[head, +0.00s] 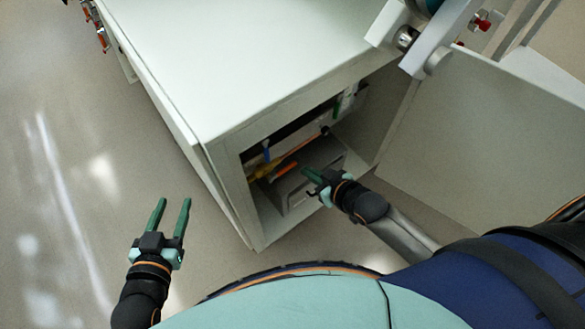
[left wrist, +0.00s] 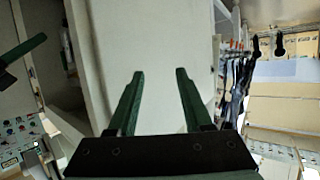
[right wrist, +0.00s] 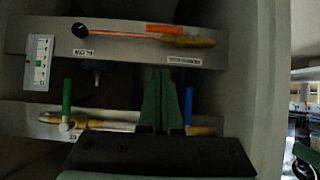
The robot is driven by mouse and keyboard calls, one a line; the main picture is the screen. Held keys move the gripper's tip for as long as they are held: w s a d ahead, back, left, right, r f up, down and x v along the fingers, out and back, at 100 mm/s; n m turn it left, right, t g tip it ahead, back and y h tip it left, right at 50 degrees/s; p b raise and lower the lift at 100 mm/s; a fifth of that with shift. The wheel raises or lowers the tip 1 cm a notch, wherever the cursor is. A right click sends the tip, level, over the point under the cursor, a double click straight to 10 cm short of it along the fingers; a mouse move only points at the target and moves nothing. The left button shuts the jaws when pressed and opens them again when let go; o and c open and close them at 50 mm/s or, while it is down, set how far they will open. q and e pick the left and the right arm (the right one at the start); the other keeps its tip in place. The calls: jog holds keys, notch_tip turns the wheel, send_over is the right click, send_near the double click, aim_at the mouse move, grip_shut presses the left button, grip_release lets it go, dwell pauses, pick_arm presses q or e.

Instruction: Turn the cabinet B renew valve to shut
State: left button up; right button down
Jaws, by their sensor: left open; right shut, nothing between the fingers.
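The open cabinet (head: 228,150) holds several lever valves on pipes; I cannot read which is the renew valve. In the right wrist view, an orange lever (right wrist: 164,29) lies along the copper pipe on the upper panel, by a brass body (right wrist: 195,42). On the lower panel a green lever (right wrist: 67,104) and a blue lever (right wrist: 188,105) stand across their pipe. My right gripper (right wrist: 165,75) is shut and empty at the opening, its fingers overlapping the view just left of the blue lever; contact is not visible. My left gripper (head: 174,202) is open and empty, outside the cabinet.
A black knob (right wrist: 79,30) and a white gauge plate (right wrist: 39,62) sit left on the panels. The open door (head: 480,130) stands to the right of the opening. Clear floor (head: 75,180) lies left of the cabinet.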

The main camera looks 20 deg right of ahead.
aim_at(282, 171)
pick_arm(q)
notch_tip(282, 171, up, 16)
jog(key=w+r+m+t+h+b, duration=0.1)
jog(key=w+m+t+h+b, duration=0.2)
jog(key=t, duration=0.4)
jog(key=s+d+r+m+t+h+b, duration=0.2)
jog(key=s+r+m+h, duration=0.4)
jog(key=r, duration=0.4)
jog(key=shift+s+r+h, duration=0.15)
jog(key=shift+s+h, duration=0.7)
jog(key=shift+h, duration=0.25)
pick_arm(e)
jog(key=w+a+f, duration=0.2)
jog(key=w+f, duration=0.4)
jog(key=f, duration=0.2)
jog(key=shift+w+a, duration=0.25)
pick_arm(q)
jog(key=shift+d, duration=0.1)
